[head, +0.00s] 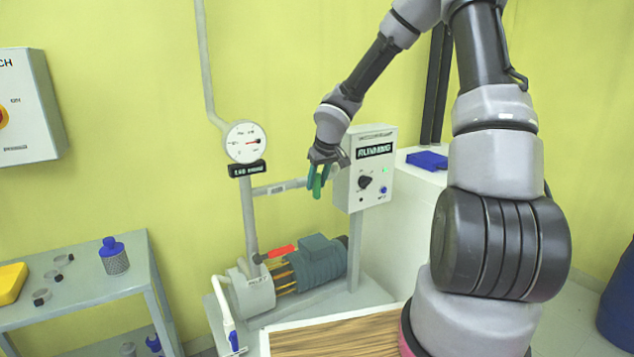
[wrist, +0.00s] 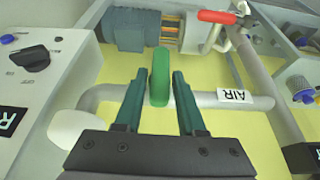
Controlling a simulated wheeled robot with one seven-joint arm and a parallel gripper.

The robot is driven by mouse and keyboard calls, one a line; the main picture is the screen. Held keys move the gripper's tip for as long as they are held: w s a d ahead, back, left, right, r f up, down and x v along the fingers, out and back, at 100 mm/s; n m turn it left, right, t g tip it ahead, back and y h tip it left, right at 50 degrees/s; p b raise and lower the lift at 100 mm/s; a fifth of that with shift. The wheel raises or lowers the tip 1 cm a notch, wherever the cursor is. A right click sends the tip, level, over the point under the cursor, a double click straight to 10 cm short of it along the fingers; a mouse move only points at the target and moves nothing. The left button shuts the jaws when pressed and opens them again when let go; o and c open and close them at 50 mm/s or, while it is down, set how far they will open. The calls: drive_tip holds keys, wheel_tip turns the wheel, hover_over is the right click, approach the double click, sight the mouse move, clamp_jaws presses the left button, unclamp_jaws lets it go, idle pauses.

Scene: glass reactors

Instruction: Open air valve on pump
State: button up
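The air valve's green handle (wrist: 160,77) sits on a grey pipe (wrist: 198,99) with a white "AIR" label (wrist: 234,96) to its right in the wrist view. My gripper (wrist: 160,76) is open, with one dark green finger on each side of the handle. A narrow gap shows between each finger and the handle. In the head view my gripper (head: 319,178) is at the pipe, left of the control box, and partly hides the valve. The pump (head: 305,265) stands low on its base below.
A red handle (head: 281,251) is on the pump's piping. A control box (head: 370,165) with a black knob stands close right of my gripper. A round gauge (head: 245,142) is on the upright pipe. A side table (head: 95,283) holds small items at left.

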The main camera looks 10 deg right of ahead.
clamp_jaws()
drive_tip(key=shift+a+h, duration=0.15)
drive_tip(key=shift+h, duration=0.25)
drive_tip(key=shift+s+a+n+t+h, duration=0.15)
drive_tip(key=shift+n+t+h, duration=0.1)
drive_tip(key=shift+h, duration=0.25)
drive_tip(key=shift+w+a+n+t+h, duration=0.15)
drive_tip(key=shift+t+h, duration=0.1)
drive_tip(key=shift+h, duration=0.25)
drive_tip(key=shift+s+a+f+n+t+h, duration=0.25)
drive_tip(key=shift+n+t+h, duration=0.5)
drive_tip(key=shift+h, duration=1.1)
drive_tip(key=shift+w+f+n+t+h, duration=0.1)
drive_tip(key=shift+f+n+t+h, duration=0.2)
drive_tip(key=shift+t+h, duration=1.25)
drive_tip(key=shift+s+a+f+n+t+h, duration=0.25)
drive_tip(key=shift+n+t+h, duration=0.35)
drive_tip(key=shift+h, duration=1.6)
drive_tip(key=shift+w+d+h, duration=0.1)
drive_tip(key=shift+d+h, duration=0.05)
drive_tip(key=shift+h, duration=0.15)
